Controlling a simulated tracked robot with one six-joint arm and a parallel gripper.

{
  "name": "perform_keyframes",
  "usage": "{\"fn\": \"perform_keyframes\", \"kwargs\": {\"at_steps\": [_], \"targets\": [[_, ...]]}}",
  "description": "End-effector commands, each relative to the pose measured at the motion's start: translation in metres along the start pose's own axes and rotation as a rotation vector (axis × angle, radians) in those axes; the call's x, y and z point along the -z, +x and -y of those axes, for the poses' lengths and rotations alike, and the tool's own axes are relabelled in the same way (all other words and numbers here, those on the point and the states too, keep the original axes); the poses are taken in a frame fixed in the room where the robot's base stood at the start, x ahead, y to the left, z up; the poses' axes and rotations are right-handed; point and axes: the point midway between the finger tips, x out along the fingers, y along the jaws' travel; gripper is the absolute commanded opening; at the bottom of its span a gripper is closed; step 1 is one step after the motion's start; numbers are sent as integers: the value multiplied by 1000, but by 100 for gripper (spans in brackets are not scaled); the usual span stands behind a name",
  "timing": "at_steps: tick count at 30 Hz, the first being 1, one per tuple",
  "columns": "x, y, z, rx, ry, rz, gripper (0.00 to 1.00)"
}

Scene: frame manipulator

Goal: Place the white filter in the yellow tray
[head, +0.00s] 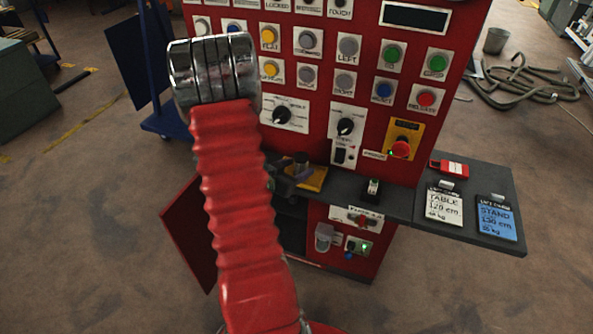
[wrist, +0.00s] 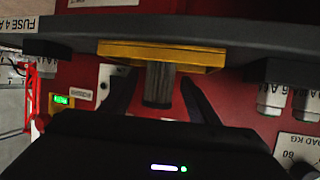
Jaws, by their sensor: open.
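The yellow tray (head: 314,180) sits on the dark shelf of the red cabinet, partly hidden by my arm and gripper. A small dark upright shape (head: 301,160) shows at it. In the wrist view, the yellow tray (wrist: 190,57) shows edge-on, with a ribbed dark grey cylinder (wrist: 158,85) next to it. My gripper (wrist: 155,92) is open, its black fingers on either side of the cylinder, with gaps visible. Neither view shows a clearly white filter, and I cannot tell whether the grey cylinder is it. A pale translucent cup (head: 324,237) is on the lower panel.
The red panel (head: 350,65) with buttons and knobs rises behind the shelf. Cards (head: 445,204) and a red box (head: 449,168) lie on the right side shelf. Glassy cylinders (wrist: 273,98) are right of my fingers.

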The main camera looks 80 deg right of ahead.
Motion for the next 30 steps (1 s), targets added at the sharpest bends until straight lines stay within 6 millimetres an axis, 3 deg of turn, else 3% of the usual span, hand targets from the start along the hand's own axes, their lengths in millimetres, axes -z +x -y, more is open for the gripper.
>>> {"fn": "perform_keyframes", "kwargs": {"at_steps": [21, 30], "targets": [[0, -100, 1, 4, -1, -1, 55], [0, -116, 0, 0, -2, 0, 55]]}}
